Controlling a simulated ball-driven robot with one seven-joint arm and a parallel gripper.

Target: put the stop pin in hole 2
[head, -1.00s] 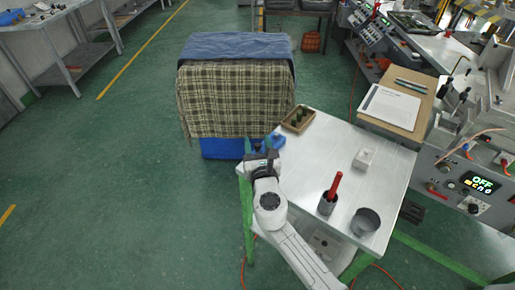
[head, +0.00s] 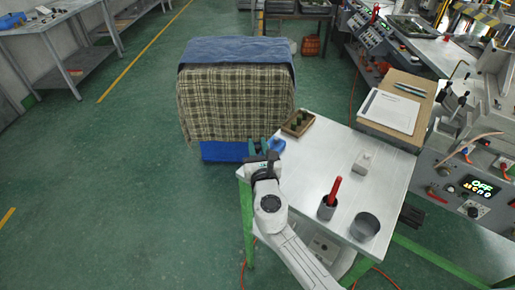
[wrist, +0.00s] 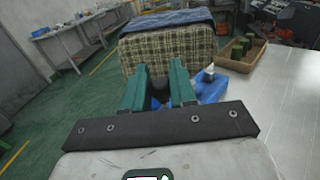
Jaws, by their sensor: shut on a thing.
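My gripper (wrist: 160,75) has green fingers with a narrow gap between them. They are shut on a small dark thing (wrist: 160,86), mostly hidden low between the fingers; I cannot tell its shape or whether it is the stop pin. In the head view my gripper (head: 264,147) is over the far left corner of the metal table. A blue piece (head: 277,145) lies on that corner, just right of the fingers. In the wrist view this blue piece (wrist: 213,88) carries a small silvery upright part (wrist: 209,73). I cannot make out numbered holes.
A plaid-covered blue bin (head: 236,105) stands beyond. The table's middle is clear.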

